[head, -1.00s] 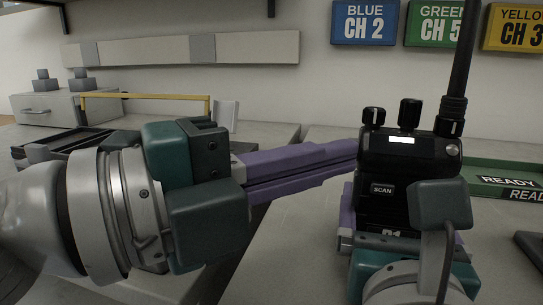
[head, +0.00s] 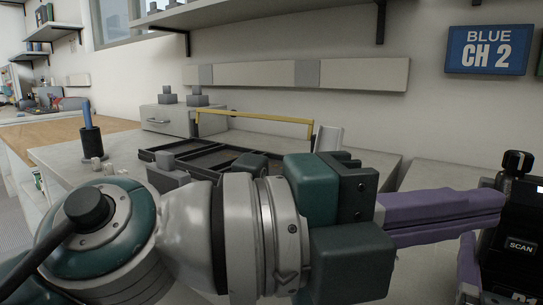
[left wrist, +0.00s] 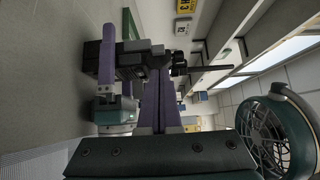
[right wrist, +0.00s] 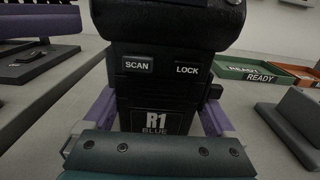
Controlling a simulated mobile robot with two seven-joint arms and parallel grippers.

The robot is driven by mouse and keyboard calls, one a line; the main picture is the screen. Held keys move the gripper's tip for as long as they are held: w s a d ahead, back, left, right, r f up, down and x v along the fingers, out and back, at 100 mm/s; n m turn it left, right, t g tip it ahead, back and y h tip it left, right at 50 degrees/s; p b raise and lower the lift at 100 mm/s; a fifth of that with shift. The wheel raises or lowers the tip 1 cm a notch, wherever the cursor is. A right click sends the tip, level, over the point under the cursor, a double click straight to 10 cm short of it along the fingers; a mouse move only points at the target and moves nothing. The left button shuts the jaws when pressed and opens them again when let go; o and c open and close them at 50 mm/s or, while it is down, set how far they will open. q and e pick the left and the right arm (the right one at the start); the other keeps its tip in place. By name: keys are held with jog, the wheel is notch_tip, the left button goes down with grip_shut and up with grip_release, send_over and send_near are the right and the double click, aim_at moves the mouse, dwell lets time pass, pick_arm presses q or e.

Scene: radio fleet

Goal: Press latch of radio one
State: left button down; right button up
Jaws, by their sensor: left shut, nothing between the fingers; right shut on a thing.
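Radio one (head: 517,245), a black handset marked R1 BLUE, is cut off at the right edge of the head view. The right wrist view shows its front (right wrist: 157,95), upright, with SCAN and LOCK keys. My right gripper (right wrist: 155,118) is shut on its lower body, one purple finger on each side. My left gripper (head: 503,199) is shut and empty, its purple fingertips close beside the radio's upper left side. In the left wrist view its fingers (left wrist: 158,72) reach the dark radio (left wrist: 132,58); contact is unclear. I cannot make out the latch for certain.
A black divided tray (head: 205,158) with a yellow handle lies on the counter behind my left arm. A drawer box (head: 165,120) stands behind it. Green and orange trays (right wrist: 245,72), the green one marked READY, lie right of the radio. A blue CH 2 sign (head: 488,50) hangs on the wall.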

pick_arm(q)
jog(key=s+d+v, duration=0.1)
jog(key=s+v, duration=0.1)
jog(key=v, duration=1.1)
jog(key=w+g, duration=0.1)
jog(key=w, duration=0.1)
jog(key=w+f+g, duration=0.1)
jog(key=w, duration=0.2)
jog(key=w+f+m, duration=0.1)
jog(key=w, duration=0.2)
jog(key=shift+w+d+f+g, duration=0.1)
jog(key=shift+d+f+g, duration=0.2)
jog(key=shift+g, duration=0.1)
jog(key=w+d+r+n+t+h, duration=0.2)
jog(key=w+r+n+t+h, duration=0.15)
jog(key=w+r, duration=0.35)
jog(key=w+a+r+n+t+y, duration=0.25)
jog(key=a+n+t+y, duration=0.2)
jog(key=n+t, duration=0.5)
jog(key=shift+w+a+f+n+t+y, duration=0.1)
jog(key=shift+a+f+n+t+y, duration=0.6)
jog(key=shift+a+f+n+y, duration=1.25)
jog(key=shift+a+f+n+t+y, duration=0.75)
jog(key=shift+a+n+y, duration=1.95)
jog(key=shift+n+y, duration=0.65)
jog(key=shift+w+a+f+n+t+y, duration=0.1)
jog(key=shift+a+f+n+t+y, duration=0.55)
jog(key=shift+a+f+n+y, duration=1.4)
